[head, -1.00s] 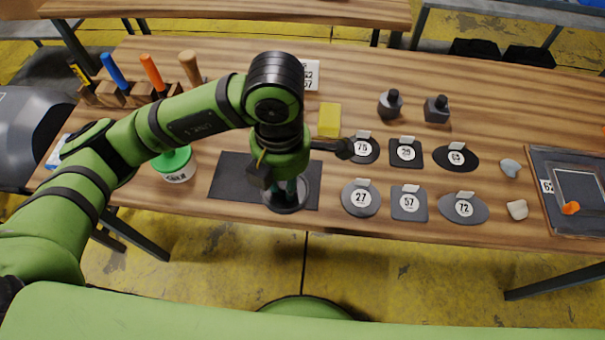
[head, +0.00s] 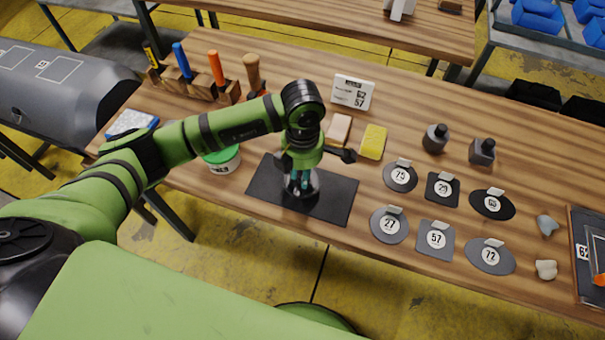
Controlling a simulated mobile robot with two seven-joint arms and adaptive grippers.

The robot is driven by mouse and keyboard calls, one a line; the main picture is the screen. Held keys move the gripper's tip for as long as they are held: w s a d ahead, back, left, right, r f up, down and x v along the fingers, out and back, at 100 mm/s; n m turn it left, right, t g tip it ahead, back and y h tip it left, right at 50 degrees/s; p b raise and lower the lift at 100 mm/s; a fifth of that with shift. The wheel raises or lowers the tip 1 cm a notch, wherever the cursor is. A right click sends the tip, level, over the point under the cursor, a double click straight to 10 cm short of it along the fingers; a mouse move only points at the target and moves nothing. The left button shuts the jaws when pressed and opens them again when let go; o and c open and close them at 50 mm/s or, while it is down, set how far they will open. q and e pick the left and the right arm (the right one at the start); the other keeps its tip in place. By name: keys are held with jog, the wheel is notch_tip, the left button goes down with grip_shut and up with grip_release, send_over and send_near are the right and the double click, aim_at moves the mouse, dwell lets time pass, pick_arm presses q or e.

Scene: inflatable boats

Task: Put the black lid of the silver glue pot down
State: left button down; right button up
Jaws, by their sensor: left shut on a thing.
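My left gripper (head: 301,180) points down over the black mat (head: 335,200) near the table's front edge. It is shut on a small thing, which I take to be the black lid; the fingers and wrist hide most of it. A round, grey, silvery shape, likely the glue pot (head: 302,194), shows right under the fingertips on the mat. I cannot tell whether the lid touches it. My right gripper is not in view.
A green-lidded white tub (head: 223,161) stands left of the mat. Behind are a tan block (head: 339,130), a yellow sponge (head: 373,142) and a number card (head: 352,92). Several numbered patches (head: 436,240) lie to the right. A wooden tool rack (head: 205,88) stands at the back left.

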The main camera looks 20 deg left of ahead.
pick_arm(q)
notch_tip(320, 180, down, 2)
jog(key=shift+f, duration=0.25)
jog(key=c, duration=1.1)
grip_release()
jog(key=shift+r, duration=0.4)
notch_tip(320, 180, up, 12)
jog(key=shift+f+b, duration=0.2)
jog(key=shift+b, duration=0.65)
jog(key=shift+f, duration=0.1)
